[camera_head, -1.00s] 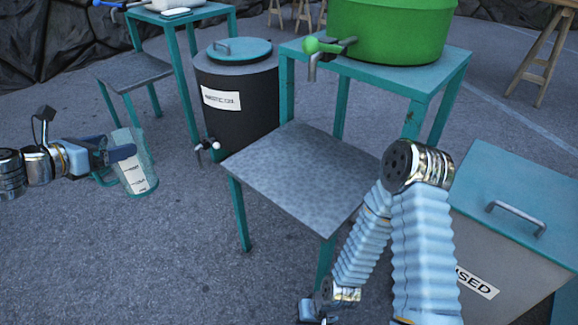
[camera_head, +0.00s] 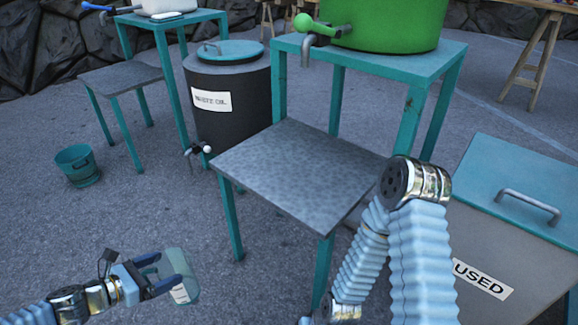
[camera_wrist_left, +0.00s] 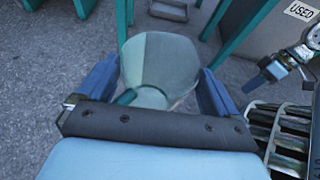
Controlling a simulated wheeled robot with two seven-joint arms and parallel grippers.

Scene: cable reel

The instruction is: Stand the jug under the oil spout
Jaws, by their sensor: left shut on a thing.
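My left gripper (camera_head: 168,273) is shut on the jug (camera_head: 180,262), a see-through greenish vessel with a white label, held at the lower left. The jug also shows between the fingers in the left wrist view (camera_wrist_left: 158,68). Whether it holds liquid is unclear. A spout with a green handle (camera_head: 307,55) comes from the green tub (camera_head: 390,22) and hangs over a grey lower shelf (camera_head: 290,165), which is bare. The jug is well left of and nearer than that shelf. My right gripper (camera_head: 318,318) is mostly cut off at the bottom edge; it also shows in the wrist view (camera_wrist_left: 268,76).
A black waste oil drum (camera_head: 230,125) with a tap stands behind the shelf. A second stand (camera_head: 120,77) with a blue-handled tap (camera_head: 98,8) is at the back left. A teal bucket (camera_head: 78,168) is on the floor. A bin marked USED (camera_head: 500,235) stands right.

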